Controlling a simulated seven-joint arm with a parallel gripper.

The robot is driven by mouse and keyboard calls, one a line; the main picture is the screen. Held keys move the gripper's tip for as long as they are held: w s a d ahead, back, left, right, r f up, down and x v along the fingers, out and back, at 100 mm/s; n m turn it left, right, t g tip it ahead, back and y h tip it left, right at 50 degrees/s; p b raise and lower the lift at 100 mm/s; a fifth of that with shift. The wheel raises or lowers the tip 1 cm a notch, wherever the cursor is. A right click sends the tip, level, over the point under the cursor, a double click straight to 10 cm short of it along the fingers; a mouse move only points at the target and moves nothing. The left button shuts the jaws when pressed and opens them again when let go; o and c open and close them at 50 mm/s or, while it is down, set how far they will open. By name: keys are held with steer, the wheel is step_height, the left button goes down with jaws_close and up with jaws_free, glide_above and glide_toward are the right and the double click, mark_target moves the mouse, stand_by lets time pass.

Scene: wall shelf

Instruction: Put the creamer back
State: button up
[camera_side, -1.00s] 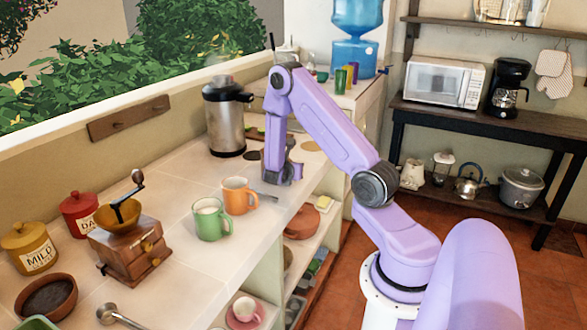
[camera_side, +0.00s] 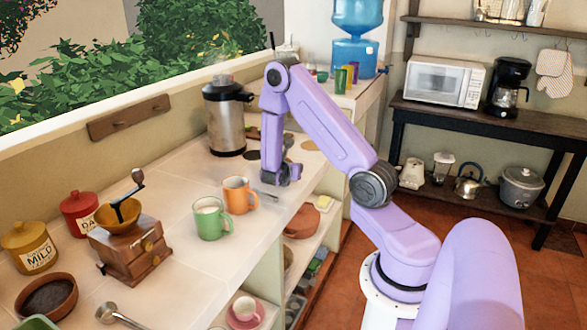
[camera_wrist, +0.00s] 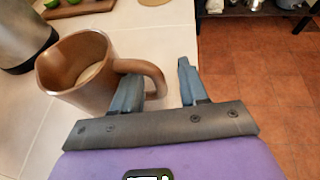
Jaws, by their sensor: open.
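A brown, copper-toned creamer (camera_wrist: 75,70) with a pointed lip and a loop handle stands upright on the counter in the wrist view, pale inside. My gripper (camera_wrist: 158,71) is open at its handle. The left finger overlaps the handle loop beside the body, and the right finger is beyond the handle's outer side. I cannot tell whether either finger touches it. In the side view my gripper (camera_side: 286,177) is low over the counter's edge, and my arm appears to hide the creamer there.
An orange mug (camera_side: 238,195) and a green mug (camera_side: 211,219) stand near the gripper. A steel urn (camera_side: 226,120) stands behind. A coffee grinder (camera_side: 130,245) is at left. Shelves below the counter hold a pink cup (camera_side: 244,312) and a brown pot (camera_side: 302,222). Counter between urn and grinder is clear.

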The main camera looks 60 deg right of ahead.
steer(key=s+a+r+m+y, duration=0.15)
steer(key=a+r, duration=0.25)
steer(key=a, duration=0.4)
steer(key=s+a+r+m+y, duration=0.1)
steer(key=s+a+r+m, duration=0.15)
steer(key=a, duration=0.65)
steer(key=s+a+r+m+g+y, duration=0.1)
steer(key=s+a+r+y, duration=0.1)
steer(key=s+a+y, duration=0.3)
steer(key=s+a+r+m+g+y, duration=0.1)
steer(key=s+a+y, duration=0.5)
steer(key=s+a, duration=0.8)
steer(key=shift+s+a+r+m, duration=0.2)
steer(key=shift+a+r+m, duration=0.6)
steer(key=shift+a, duration=0.35)
